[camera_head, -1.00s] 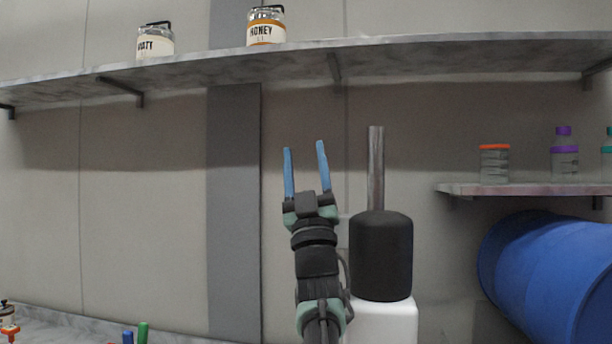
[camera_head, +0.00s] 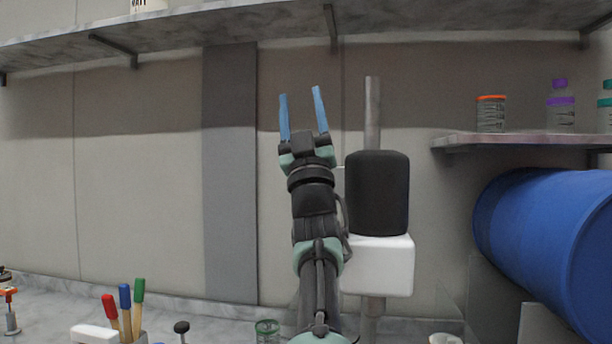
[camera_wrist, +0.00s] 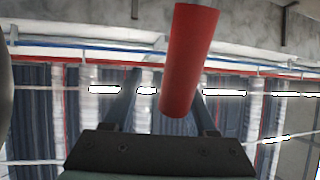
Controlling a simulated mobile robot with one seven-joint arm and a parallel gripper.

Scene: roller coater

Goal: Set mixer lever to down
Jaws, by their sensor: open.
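The mixer stands right of my arm in the head view, with a black cylindrical motor (camera_head: 377,193) over a white block (camera_head: 379,264), on a vertical metal rod (camera_head: 372,110). A red cylindrical handle (camera_wrist: 188,62) on a grey end shows in the wrist view, coming from the top and lying across the space between my fingers; it looks like the lever. I cannot make it out in the head view. My gripper (camera_head: 300,92) is open and points up, left of the motor. Whether the fingers touch the handle cannot be told.
A long shelf (camera_head: 230,29) runs above my gripper. A blue barrel (camera_head: 545,240) and a small shelf (camera_head: 520,141) with bottles are at the right. Red, blue and green handled tools (camera_head: 125,298) stand at the lower left. The wall left of my arm is clear.

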